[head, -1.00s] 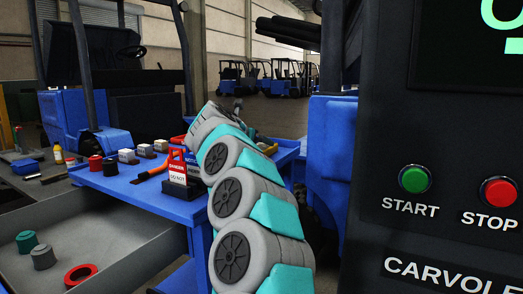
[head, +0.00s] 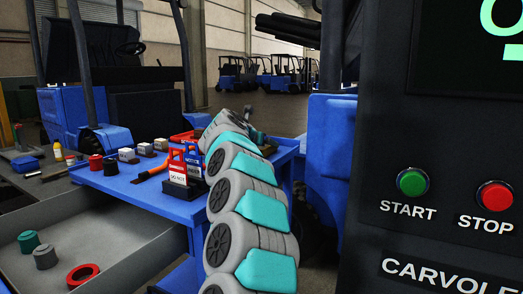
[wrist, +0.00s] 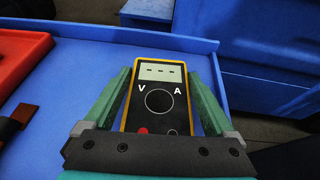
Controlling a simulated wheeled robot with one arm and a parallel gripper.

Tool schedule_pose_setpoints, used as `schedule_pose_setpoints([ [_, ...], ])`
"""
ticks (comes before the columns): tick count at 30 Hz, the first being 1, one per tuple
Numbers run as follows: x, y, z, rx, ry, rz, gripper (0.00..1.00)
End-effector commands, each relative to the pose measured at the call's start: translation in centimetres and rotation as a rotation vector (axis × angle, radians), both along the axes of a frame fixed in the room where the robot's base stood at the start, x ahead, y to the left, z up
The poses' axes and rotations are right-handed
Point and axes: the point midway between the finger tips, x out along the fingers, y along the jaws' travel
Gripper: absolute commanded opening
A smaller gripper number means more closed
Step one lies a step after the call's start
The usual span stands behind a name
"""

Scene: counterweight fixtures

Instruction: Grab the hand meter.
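The hand meter (wrist: 158,98) is a dark instrument with a yellow edge, a grey display with dashes, a round dial and the letters V and A. It lies on the blue table top (wrist: 100,62) in the wrist view. My gripper (wrist: 164,88) is open, with one green finger on each side of the meter. The meter's near end is hidden behind the gripper body. In the head view my arm hides the meter.
A red bin (wrist: 20,62) stands left of the meter. Red and blue lockout tags (head: 178,168) stand on the table (head: 135,188) beside my arm. A grey drawer (head: 120,250) holds several round pieces. A control panel (head: 440,150) with START and STOP buttons fills the right side.

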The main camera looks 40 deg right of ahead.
Motion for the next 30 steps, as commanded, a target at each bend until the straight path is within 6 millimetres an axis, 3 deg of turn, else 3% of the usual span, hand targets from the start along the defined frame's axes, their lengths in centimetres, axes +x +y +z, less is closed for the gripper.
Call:
schedule_pose_setpoints([
  [2, 0.01, 0.0, 0.0, 0.0, 0.0, 0.0, 0.78],
  [19, 0.01, 0.0, 0.02, 0.0, 0.0, 0.0, 0.13],
  [30, 0.04, 0.03, 0.51, -0.001, -0.001, 0.001, 0.12],
])
